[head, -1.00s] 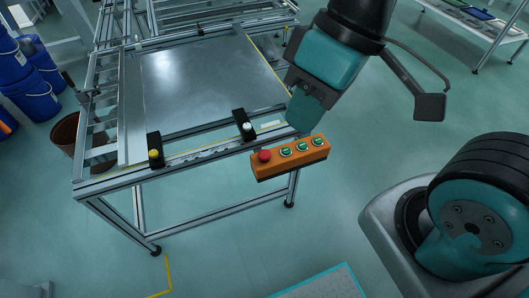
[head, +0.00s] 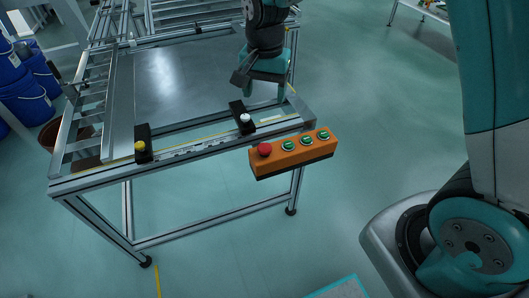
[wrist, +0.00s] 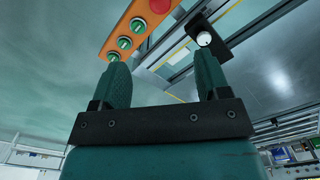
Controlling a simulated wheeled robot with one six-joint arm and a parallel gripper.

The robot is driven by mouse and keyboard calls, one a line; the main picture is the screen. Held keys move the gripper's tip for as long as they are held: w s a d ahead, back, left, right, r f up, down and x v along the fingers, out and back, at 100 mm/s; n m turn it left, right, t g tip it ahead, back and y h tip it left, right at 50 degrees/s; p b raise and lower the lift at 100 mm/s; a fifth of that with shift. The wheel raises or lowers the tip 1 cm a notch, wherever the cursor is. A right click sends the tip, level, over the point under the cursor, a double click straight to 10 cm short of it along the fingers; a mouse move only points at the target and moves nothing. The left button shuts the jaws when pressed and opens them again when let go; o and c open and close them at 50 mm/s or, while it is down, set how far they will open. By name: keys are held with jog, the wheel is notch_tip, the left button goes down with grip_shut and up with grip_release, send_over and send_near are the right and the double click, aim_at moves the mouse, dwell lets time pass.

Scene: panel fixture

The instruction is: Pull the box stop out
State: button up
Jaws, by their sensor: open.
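The orange control box (head: 285,161) hangs at the front right corner of the panel frame. Its red stop button (head: 265,150) is at the left end, beside a row of green buttons (head: 306,139). In the wrist view the red stop (wrist: 160,5) is cut by the top edge. My gripper (head: 265,96) is open and empty, over the right part of the frame, behind the box in the head view. In the wrist view its two fingers (wrist: 161,62) stand well apart, with the red stop beyond them and not between them. The left finger overlaps the green-button end.
A black block with a white button (head: 245,118) sits on the front rail, close to the fingers; it also shows near the right fingertip in the wrist view (wrist: 204,39). Another block with a yellow button (head: 141,146) is farther left. The floor before the frame is clear.

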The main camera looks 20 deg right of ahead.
aim_at(264, 147)
jog(key=f+b, duration=0.1)
jog(key=f, duration=1.7)
jog(key=shift+w+b, duration=0.2)
jog(key=shift+b, duration=0.1)
jog(key=c, duration=1)
notch_tip(264, 147, up, 2)
jog(key=shift+r+p, duration=0.1)
jog(key=shift+p, duration=0.8)
jog(key=o, duration=1)
